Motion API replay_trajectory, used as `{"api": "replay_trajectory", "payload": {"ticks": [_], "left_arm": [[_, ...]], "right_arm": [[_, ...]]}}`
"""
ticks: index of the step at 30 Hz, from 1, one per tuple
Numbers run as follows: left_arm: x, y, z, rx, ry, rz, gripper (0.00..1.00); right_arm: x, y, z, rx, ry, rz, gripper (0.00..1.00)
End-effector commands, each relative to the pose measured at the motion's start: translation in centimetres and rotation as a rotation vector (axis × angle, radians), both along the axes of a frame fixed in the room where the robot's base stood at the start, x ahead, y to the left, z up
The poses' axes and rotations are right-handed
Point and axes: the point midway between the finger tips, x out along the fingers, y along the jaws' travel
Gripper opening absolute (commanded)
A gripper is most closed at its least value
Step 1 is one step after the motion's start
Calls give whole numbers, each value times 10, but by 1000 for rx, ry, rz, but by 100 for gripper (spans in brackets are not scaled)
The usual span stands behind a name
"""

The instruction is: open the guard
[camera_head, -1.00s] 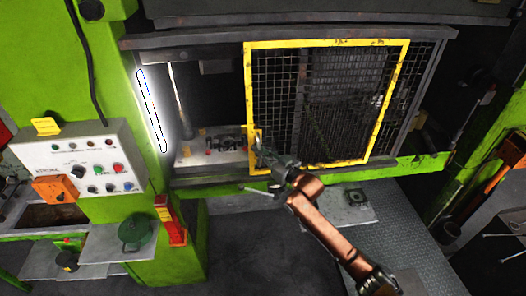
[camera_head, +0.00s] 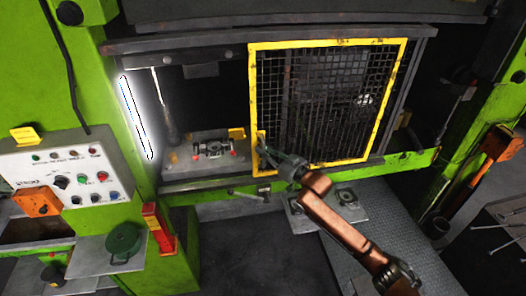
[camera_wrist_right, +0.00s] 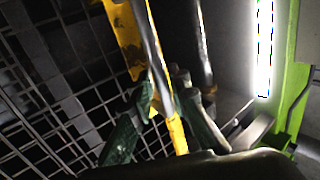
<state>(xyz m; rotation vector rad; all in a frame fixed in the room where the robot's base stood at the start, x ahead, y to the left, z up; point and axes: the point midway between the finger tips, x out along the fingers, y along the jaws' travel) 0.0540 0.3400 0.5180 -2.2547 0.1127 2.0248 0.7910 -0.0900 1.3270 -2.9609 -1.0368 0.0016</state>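The guard (camera_head: 330,165) is a yellow-framed mesh panel across the front of the press, in the middle of the head view. The press opening left of it is uncovered; mesh shows behind and right of it. My right gripper (camera_head: 264,150) is at the lower part of the guard's left edge. In the right wrist view, the dark green fingers (camera_wrist_right: 160,108) lie on both sides of a yellow upright part, apparently the guard's handle (camera_wrist_right: 178,135), and seem closed on it. The exact contact is partly hidden. My left gripper is out of view.
A bright light strip (camera_head: 137,118) stands on the green left post. A fixture (camera_head: 212,150) sits inside the opening. A grey plate (camera_head: 345,205) lies below the guard.

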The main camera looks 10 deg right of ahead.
Motion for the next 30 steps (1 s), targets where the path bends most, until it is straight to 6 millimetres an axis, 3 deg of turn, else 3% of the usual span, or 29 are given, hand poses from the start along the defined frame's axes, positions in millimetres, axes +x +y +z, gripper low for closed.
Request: {"api": "replay_trajectory", "payload": {"ticks": [4, 14, 30], "left_arm": [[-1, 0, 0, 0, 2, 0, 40], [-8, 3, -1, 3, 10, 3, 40], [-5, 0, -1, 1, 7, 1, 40]], "right_arm": [[0, 0, -1, -1, 1, 0, 26], [-4, -3, -1, -1, 1, 1, 26], [-80, -64, -2, -1, 2, -1, 26]]}}
